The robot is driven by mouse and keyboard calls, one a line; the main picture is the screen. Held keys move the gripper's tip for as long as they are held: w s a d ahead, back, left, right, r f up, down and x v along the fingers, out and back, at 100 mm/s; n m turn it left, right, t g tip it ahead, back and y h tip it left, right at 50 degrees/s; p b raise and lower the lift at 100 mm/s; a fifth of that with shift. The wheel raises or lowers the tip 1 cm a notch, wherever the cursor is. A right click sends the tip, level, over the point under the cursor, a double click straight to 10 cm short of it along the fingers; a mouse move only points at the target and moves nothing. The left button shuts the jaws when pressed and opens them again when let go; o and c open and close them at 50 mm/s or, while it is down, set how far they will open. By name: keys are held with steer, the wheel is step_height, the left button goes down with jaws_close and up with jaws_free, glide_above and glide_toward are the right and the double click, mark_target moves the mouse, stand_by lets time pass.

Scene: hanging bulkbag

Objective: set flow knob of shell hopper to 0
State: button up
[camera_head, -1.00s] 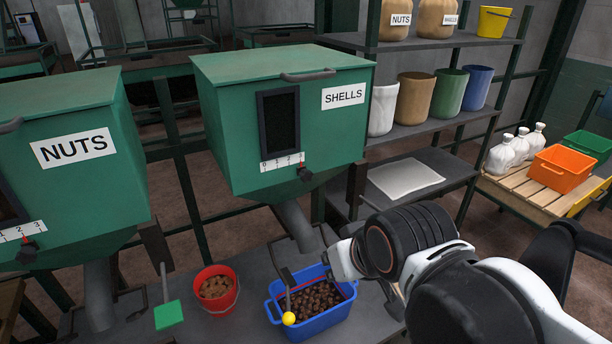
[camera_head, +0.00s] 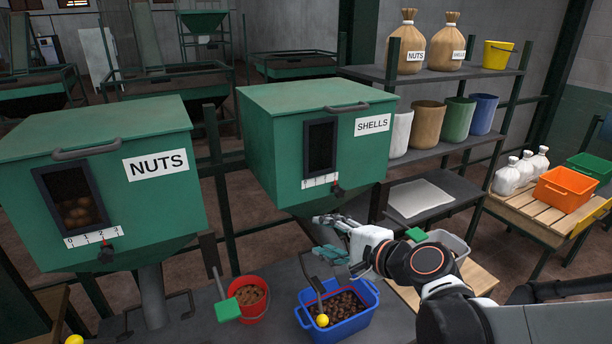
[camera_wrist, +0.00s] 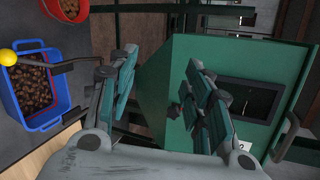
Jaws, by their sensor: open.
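The green shell hopper (camera_head: 280,165) bears a SHELLS label and a dark window. Below the window is a white number scale (camera_head: 318,182). Its dark flow knob (camera_head: 336,189) has a small red mark and sits near the scale's right end. My gripper (camera_head: 328,238) is open and empty, below the knob and in front of the hopper's lower part. In the wrist view the gripper (camera_wrist: 162,95) has its fingers spread, with the hopper (camera_wrist: 190,55) behind one finger.
The NUTS hopper (camera_head: 90,150) stands at left with its own knob (camera_head: 106,254). Below are a red bucket (camera_head: 262,293) and a blue bin (camera_head: 358,325) of shells. A rod with a yellow ball stands over the bin. A shelf rack (camera_head: 440,148) stands behind at right.

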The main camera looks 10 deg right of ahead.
mark_target(341, 194)
steer(key=w+d+f+m+t+h+b, duration=0.1)
steer(key=w+d+m+t, duration=0.1)
steer(key=d+m, duration=0.45)
steer(key=w+d+f+m+t+b, duration=0.1)
steer(key=w+d+m+t, duration=0.2)
steer(key=d+m, duration=0.35)
steer(key=shift+m, duration=0.4)
steer(key=x, duration=0.9)
steer(key=a+b+x, duration=0.1)
steer(key=x, duration=0.3)
steer(key=shift+w, duration=0.1)
